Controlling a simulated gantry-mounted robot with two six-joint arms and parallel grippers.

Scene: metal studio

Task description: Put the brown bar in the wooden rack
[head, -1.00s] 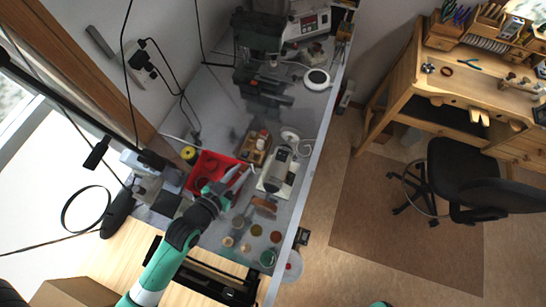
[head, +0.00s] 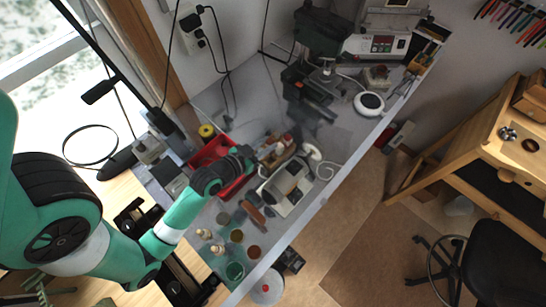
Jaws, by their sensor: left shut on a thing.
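The wooden rack (head: 283,153) is a small tan holder on the grey bench, with small items standing in it, between the red tray and a white device. My left gripper (head: 265,153) is at the rack's left side, above or beside it; the exact height is hard to tell. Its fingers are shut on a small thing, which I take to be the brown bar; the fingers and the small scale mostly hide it. My right gripper is out of view.
The red tray (head: 231,187) lies under my left wrist. Brown pieces (head: 254,213) and several small round pots lie nearer the bench's front end.

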